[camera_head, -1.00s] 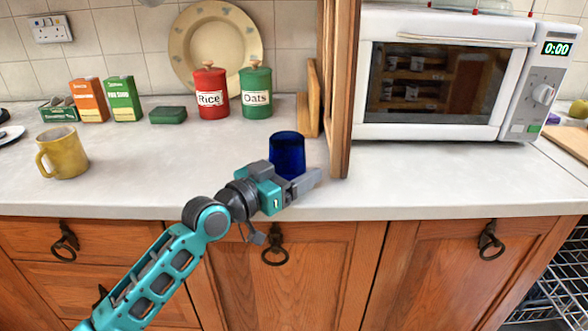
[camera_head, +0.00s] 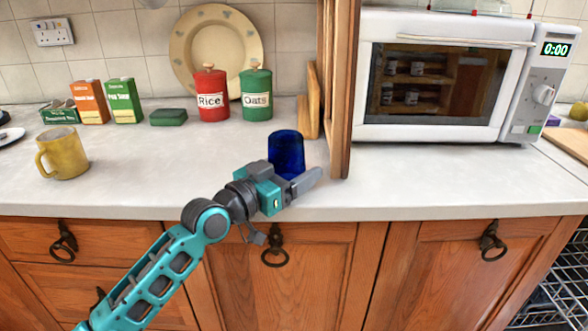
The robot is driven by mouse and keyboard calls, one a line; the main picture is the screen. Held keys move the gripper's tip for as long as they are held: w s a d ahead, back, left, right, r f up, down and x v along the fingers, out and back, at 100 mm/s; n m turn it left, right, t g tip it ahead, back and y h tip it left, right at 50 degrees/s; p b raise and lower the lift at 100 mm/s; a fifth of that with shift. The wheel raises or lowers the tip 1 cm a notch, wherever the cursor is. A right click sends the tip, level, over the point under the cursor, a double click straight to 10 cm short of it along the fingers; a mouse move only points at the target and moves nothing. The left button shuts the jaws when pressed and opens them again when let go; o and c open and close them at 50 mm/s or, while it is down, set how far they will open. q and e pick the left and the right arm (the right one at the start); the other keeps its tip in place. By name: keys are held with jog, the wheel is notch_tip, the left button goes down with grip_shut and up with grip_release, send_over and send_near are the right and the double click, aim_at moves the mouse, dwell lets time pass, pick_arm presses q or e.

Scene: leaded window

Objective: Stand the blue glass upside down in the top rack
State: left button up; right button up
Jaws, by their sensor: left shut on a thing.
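The blue glass (camera_head: 286,150) is dark blue and stands at the front of the worktop. My left gripper (camera_head: 302,182) reaches in from the lower left and is shut on the glass low down. The fingers hide the lower part of the glass, so I cannot tell whether its base touches the worktop. Wire racks of the open dishwasher (camera_head: 565,283) show at the lower right edge, only in part. I cannot tell for sure which wires belong to the top rack. My right gripper is not in view.
A wooden upright panel (camera_head: 340,95) stands just right of the glass. A microwave (camera_head: 440,80) is beyond it. Red (camera_head: 211,95) and green (camera_head: 256,95) canisters stand behind. A yellow mug (camera_head: 63,153) is at left. The worktop (camera_head: 430,185) is clear at front right.

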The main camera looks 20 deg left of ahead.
pick_arm(q)
notch_tip(320, 180, down, 3)
jog(key=shift+s+d+r, duration=0.15)
jog(key=shift+r, duration=0.05)
jog(key=o, duration=1.3)
jog(key=shift+f, duration=0.1)
jog(key=shift+s, duration=0.15)
jog(key=r+v, duration=0.2)
jog(key=v, duration=1)
jog(key=shift+s+a+r+p, duration=0.15)
jog(key=shift+a+r+p, duration=0.15)
jog(key=shift+a, duration=0.05)
